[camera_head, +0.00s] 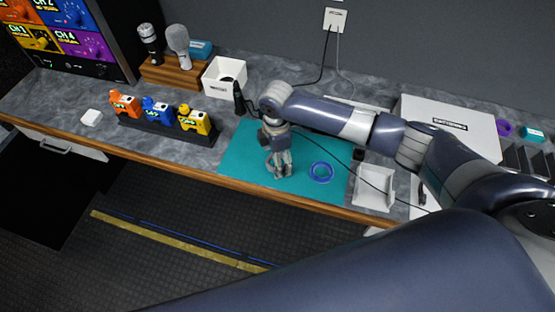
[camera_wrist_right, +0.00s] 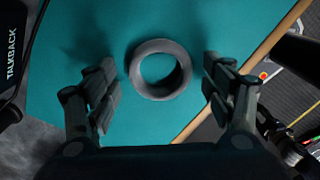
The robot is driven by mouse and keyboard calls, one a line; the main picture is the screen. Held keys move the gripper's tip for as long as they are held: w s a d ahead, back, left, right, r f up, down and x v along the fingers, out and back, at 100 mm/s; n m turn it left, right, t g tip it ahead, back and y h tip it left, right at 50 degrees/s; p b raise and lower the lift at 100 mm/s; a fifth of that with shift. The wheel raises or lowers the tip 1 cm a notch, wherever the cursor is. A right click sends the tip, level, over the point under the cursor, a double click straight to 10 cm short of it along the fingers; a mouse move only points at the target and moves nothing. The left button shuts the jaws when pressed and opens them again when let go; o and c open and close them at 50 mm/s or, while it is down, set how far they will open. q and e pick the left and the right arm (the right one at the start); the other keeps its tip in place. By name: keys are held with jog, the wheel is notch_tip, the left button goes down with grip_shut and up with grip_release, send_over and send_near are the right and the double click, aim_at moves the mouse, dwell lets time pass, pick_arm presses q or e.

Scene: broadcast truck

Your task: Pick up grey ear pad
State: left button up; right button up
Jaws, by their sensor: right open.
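The grey ear pad (camera_wrist_right: 160,93) is a thick ring lying flat on the teal mat (camera_wrist_right: 70,30) in the right wrist view. My right gripper (camera_wrist_right: 160,90) is open, with one finger on each side of the ring and a gap between each finger and the pad. Nothing is held. In the head view my right gripper (camera_head: 279,170) points down over the teal mat (camera_head: 240,160); the pad is hidden there behind it. My left gripper is not in view.
A blue ring (camera_head: 321,178) lies on the mat just right of the gripper. A white tray (camera_head: 373,198) sits at the mat's right. Orange, blue and yellow packs stand in a black rack (camera_head: 160,127) at left. A black TALKBACK item (camera_wrist_right: 12,60) borders the mat.

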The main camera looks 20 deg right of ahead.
jog(key=shift+c, duration=0.2)
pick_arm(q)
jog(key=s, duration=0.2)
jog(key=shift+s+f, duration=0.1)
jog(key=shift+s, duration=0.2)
pick_arm(e)
jog(key=c, duration=0.8)
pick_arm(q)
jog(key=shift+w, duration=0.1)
